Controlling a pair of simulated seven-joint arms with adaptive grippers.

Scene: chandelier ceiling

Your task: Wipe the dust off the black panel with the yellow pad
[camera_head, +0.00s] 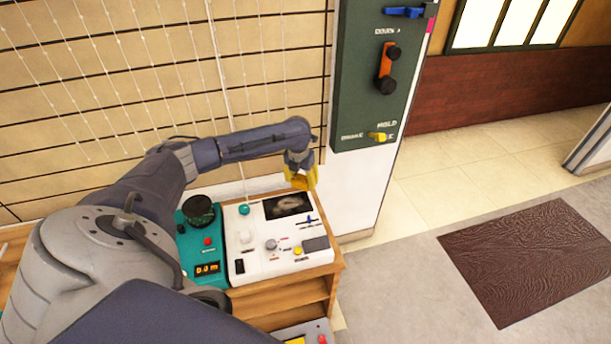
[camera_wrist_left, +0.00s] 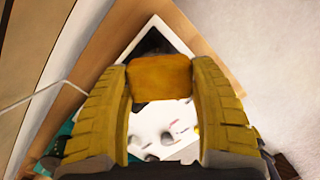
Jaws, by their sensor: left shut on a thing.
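The black panel (camera_head: 289,206) is set in the back right part of the white console (camera_head: 240,219), with a greyish dust patch on it. My left gripper (camera_head: 300,180) is shut on the yellow pad (camera_head: 312,176) and holds it above the back right corner of the console, near the panel. In the left wrist view the pad (camera_wrist_left: 160,77) sits between the two yellow fingertips (camera_wrist_left: 161,84). Part of the dark panel (camera_wrist_left: 150,43) shows behind the pad there, and the rest is hidden. My right gripper is not in view.
A teal unit (camera_head: 203,244) with a black knob and a display stands left of the white console, on a wooden stand (camera_head: 290,292). A thin white cord (camera_head: 232,125) hangs down to the console. A green control board (camera_head: 377,75) rises behind on the right.

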